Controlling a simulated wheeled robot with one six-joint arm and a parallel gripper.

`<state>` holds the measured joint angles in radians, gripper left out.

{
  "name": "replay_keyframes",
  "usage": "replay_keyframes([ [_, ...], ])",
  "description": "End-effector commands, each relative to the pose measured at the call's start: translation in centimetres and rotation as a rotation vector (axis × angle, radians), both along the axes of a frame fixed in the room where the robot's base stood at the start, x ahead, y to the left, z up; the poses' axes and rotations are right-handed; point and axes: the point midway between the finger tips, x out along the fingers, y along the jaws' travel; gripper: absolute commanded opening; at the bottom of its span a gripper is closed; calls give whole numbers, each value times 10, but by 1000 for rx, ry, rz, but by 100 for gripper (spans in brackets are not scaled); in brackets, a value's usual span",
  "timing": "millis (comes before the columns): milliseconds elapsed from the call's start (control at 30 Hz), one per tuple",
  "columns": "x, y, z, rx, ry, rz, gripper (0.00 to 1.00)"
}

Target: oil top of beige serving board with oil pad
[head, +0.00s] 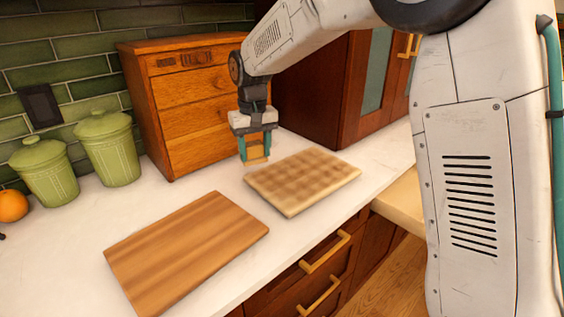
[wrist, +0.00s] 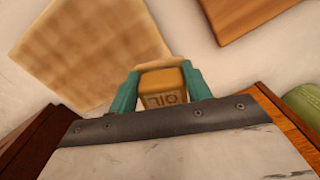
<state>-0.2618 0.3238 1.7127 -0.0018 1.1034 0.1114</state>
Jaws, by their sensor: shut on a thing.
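The beige serving board (head: 302,181) lies flat on the white counter, with a blotchy pattern of darker patches on its top. It also shows in the wrist view (wrist: 75,50) at the upper left. My gripper (head: 256,152) is shut on the oil pad (head: 257,155), a yellow-brown block marked "OIL" that also shows in the wrist view (wrist: 163,90). The pad has a pale layer at its far end. My gripper is near the back left corner of the beige board. I cannot tell whether the pad touches anything.
A darker brown board (head: 187,250) lies to the front left on the counter (head: 60,245). A wooden drawer unit (head: 190,100) stands behind my gripper. Two green canisters (head: 108,148) and an orange (head: 13,206) are at the left. A dark red cabinet (head: 315,90) stands behind the beige board.

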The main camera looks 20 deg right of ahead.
Motion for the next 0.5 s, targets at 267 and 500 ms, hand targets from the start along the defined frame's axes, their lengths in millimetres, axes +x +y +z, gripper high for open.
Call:
replay_keyframes([
  [267, 0, -1, 14, 0, 0, -2, 30],
  [500, 0, -1, 14, 0, 0, -2, 30],
])
